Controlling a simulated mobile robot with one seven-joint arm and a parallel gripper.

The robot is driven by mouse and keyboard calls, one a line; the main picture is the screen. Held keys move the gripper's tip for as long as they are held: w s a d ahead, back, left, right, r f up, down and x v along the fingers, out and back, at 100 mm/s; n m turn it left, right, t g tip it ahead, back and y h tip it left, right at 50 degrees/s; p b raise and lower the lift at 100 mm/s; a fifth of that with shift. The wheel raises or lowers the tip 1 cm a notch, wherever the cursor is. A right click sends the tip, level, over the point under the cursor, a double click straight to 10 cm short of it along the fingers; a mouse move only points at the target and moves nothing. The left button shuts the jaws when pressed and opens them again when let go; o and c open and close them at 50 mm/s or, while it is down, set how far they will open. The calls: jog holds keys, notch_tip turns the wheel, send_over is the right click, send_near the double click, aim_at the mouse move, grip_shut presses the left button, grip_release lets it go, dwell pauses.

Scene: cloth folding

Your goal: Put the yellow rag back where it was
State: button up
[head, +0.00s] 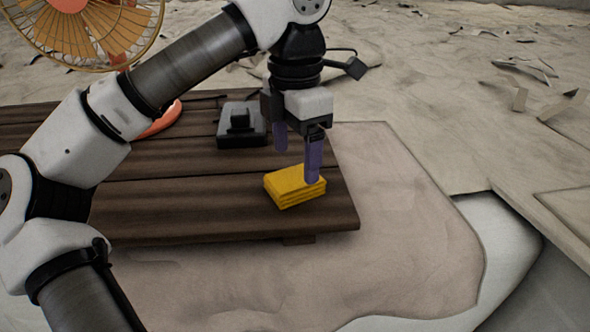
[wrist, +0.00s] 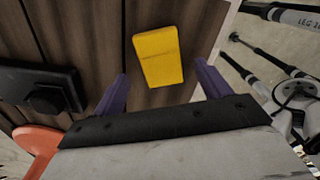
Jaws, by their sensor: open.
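The yellow rag (head: 293,188) lies folded into a small stacked block near the right front corner of the dark wooden table (head: 190,215). In the wrist view the rag (wrist: 159,56) lies ahead of the fingertips, between their lines. My gripper (head: 297,160) points down with its purple fingers apart and nothing between them. In the head view one finger overlaps the rag's back right part; I cannot tell whether it touches. In the wrist view the fingers (wrist: 161,82) stand on either side below the rag, with a gap to each side.
A black and grey device (head: 240,127) sits on the table behind the rag. An orange-red object (head: 162,120) lies at the table's back, partly behind my arm. A fan (head: 85,30) stands at the back left. A pale mat (head: 410,225) lies beneath, with clear room to the right.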

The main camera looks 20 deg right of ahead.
aim_at(296, 176)
notch_tip(296, 176, up, 8)
dwell(0.4)
jog(key=shift+f, duration=0.15)
